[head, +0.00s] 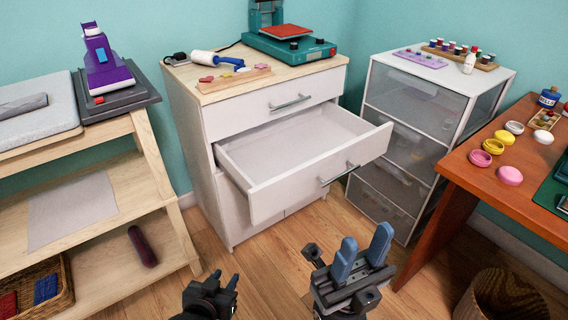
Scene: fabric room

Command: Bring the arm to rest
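My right gripper (364,251) is at the bottom centre, in front of the open drawer and lower in the picture. Its two blue fingers point up with a gap between them, and nothing is held there. My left gripper (225,279) is dark and low at the bottom edge, left of the right one. It is partly cut off, and its finger gap is unclear. The white cabinet (235,117) has its second drawer (300,148) pulled out. The visible inside of that drawer looks empty.
A wooden shelf unit (120,190) stands at the left. A grey drawer tower (412,95) and an orange-brown table (500,192) with small jars stand at the right. A wicker bin (505,297) is at the bottom right. Wooden floor (270,260) shows between them.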

